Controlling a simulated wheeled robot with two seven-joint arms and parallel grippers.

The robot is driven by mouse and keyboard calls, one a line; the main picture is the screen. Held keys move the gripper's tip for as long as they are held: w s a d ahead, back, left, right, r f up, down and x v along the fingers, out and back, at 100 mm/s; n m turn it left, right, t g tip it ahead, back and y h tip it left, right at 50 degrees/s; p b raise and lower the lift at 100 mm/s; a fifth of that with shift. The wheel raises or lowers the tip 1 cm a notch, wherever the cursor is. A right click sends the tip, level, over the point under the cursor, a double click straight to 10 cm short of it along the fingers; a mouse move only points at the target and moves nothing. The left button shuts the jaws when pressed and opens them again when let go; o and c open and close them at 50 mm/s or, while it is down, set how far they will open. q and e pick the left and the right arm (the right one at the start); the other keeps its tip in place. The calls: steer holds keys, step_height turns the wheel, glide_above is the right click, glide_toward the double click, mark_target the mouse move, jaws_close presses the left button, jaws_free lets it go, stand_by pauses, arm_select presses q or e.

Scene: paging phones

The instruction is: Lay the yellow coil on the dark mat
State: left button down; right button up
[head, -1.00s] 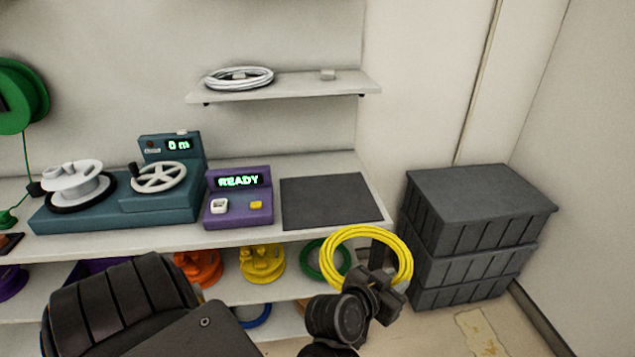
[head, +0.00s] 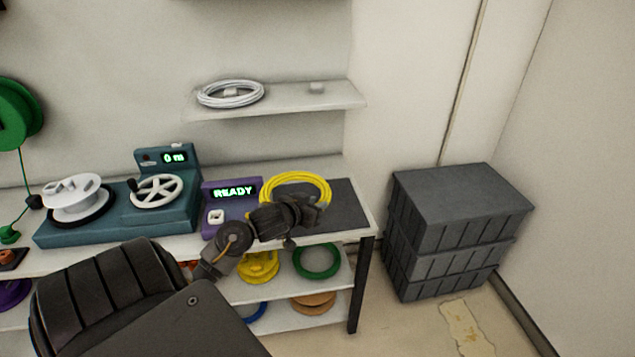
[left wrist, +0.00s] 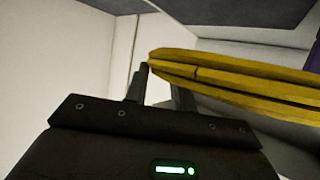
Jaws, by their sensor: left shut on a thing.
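The yellow coil (head: 297,176) is a ring of looped cable. My left gripper (head: 303,207) is shut on its near edge, and in the head view the coil appears over the dark mat (head: 346,207). I cannot tell for sure whether it touches the mat. In the left wrist view the coil (left wrist: 225,75) runs from the gripper fingers (left wrist: 160,88) to the right edge. The dark mat is a flat grey rectangle at the right end of the bench top, partly hidden by the coil and gripper. My right gripper is not in view.
The purple READY box (head: 230,192) stands just left of the mat. A shelf (head: 300,107) with a white coil (head: 230,93) hangs above. Several spools and a green coil (head: 317,261) lie on lower shelves. Grey crates (head: 455,230) are stacked right of the bench.

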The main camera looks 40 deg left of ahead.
arm_select(q)
steer(key=w+f, duration=0.2)
steer(key=w, duration=0.2)
steer(key=w+f, duration=0.3)
steer(key=w, duration=0.1)
steer(key=w+d+f, duration=0.1)
steer(key=w+f, duration=0.1)
steer(key=w, duration=0.2)
steer(key=shift+f, duration=0.2)
steer(key=shift+w+d+f, duration=0.15)
steer(key=shift+w+f, duration=0.3)
steer(key=shift+f, duration=0.15)
step_height(320, 180, down, 3)
steer(key=shift+w+f, duration=0.1)
steer(key=shift+f, duration=0.1)
steer(key=c, duration=1.2)
jaws_free()
steer(key=shift+f, duration=0.1)
steer(key=shift+c, duration=0.2)
steer(key=shift+o, duration=0.4)
